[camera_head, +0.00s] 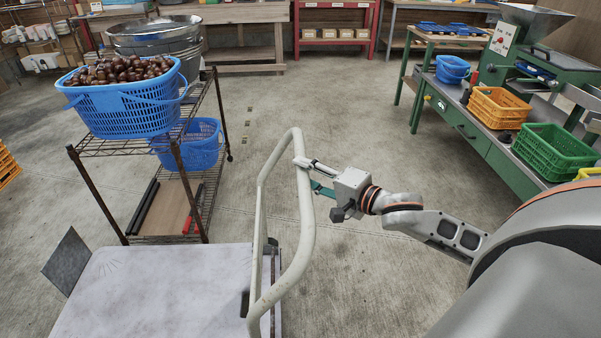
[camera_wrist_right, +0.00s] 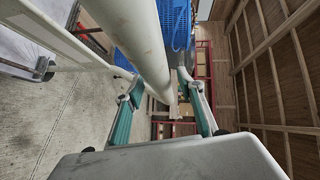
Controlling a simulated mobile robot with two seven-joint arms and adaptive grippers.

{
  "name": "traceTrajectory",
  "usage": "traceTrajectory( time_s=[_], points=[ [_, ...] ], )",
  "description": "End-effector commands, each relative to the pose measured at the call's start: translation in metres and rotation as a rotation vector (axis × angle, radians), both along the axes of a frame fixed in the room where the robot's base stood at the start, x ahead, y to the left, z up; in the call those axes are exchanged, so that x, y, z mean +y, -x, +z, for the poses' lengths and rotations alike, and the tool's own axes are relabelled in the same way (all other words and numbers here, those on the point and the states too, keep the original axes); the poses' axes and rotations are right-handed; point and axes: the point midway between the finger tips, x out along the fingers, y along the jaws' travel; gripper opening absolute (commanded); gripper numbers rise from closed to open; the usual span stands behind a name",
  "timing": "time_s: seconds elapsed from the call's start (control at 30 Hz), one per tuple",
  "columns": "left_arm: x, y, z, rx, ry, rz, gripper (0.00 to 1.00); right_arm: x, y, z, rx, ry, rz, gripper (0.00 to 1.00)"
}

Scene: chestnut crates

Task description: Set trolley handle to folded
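The trolley has a pale grey flat deck (camera_head: 150,290) at the bottom left. Its cream tube handle (camera_head: 264,200) stands up from the deck's right end as a tall loop, not lying on the deck. My right gripper (camera_head: 307,174) is at the handle's far right side, with one finger on either side of the tube. In the right wrist view the tube (camera_wrist_right: 143,40) passes between the teal-padded fingers (camera_wrist_right: 160,88), which are apart and look wider than the tube. Whether either pad touches it cannot be told. My left gripper is not in view.
A wire shelf (camera_head: 180,150) behind the deck holds a blue basket of chestnuts (camera_head: 125,110) and another blue basket (camera_head: 195,150). A green bench (camera_head: 470,140) with crates stands at right.

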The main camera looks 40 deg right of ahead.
Motion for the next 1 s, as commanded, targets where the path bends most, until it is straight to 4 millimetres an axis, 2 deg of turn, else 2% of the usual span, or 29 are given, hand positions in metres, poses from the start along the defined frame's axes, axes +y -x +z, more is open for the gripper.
traceTrajectory(
  time_s=[0.2, 0.53, 0.57, 0.7, 1.0],
  points=[
    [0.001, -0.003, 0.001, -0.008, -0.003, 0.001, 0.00, 0.003, -0.013, -0.002, 0.001, 0.000, 0.000, 0.38],
    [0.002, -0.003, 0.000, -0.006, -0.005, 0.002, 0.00, 0.003, -0.015, -0.002, 0.000, 0.000, 0.000, 0.38],
    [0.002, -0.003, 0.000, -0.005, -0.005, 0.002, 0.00, 0.003, -0.015, -0.002, 0.000, 0.000, 0.000, 0.36],
    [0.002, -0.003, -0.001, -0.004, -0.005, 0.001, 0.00, 0.003, -0.015, -0.002, 0.000, 0.000, 0.000, 0.00],
    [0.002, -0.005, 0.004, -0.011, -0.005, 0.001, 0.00, 0.005, -0.019, 0.002, -0.003, -0.002, -0.001, 0.00]
  ],
)
